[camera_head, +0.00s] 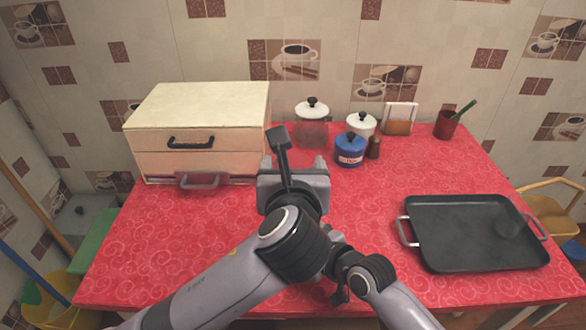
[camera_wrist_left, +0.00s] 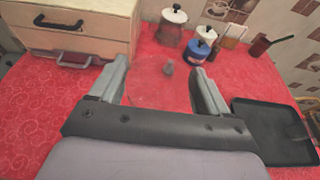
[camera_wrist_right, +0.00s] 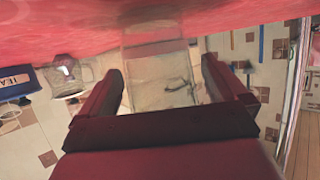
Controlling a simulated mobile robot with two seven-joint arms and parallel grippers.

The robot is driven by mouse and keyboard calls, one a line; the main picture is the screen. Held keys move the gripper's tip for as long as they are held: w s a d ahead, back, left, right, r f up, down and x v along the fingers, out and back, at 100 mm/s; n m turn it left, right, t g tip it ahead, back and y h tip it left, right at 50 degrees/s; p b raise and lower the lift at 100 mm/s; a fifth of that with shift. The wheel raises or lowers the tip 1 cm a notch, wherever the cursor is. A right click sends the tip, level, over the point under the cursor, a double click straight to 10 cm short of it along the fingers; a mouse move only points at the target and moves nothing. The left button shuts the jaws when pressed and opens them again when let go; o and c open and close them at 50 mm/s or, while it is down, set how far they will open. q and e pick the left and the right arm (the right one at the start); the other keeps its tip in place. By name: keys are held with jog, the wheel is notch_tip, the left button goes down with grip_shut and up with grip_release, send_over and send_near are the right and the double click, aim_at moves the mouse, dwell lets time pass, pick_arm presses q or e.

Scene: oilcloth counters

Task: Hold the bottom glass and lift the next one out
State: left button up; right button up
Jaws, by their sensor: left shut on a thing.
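My left gripper (camera_head: 293,165) is over the middle of the red table. In the left wrist view its two fingers (camera_wrist_left: 160,80) stand either side of a faint clear glass (camera_wrist_left: 152,88) and are shut on it. The right wrist view is upside down, with the table at its top. There my right gripper (camera_wrist_right: 162,75) has its fingers wide apart, with clear glass (camera_wrist_right: 160,72) between them and narrow gaps showing at its sides. How many glasses are nested cannot be told. In the head view the glass and right fingertips are hidden behind my left arm.
A cream drawer box (camera_head: 195,120) stands back left. A lidded glass jar (camera_head: 311,128), a white-lidded jar (camera_head: 360,124), a blue tea canister (camera_head: 350,150) and a brown shaker (camera_head: 374,148) stand behind. A black tray (camera_head: 470,235) lies right. The table's front left (camera_head: 130,260) is clear.

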jog(key=v, duration=1.2)
jog(key=shift+s+d+f, duration=0.1)
jog(key=shift+s, duration=0.05)
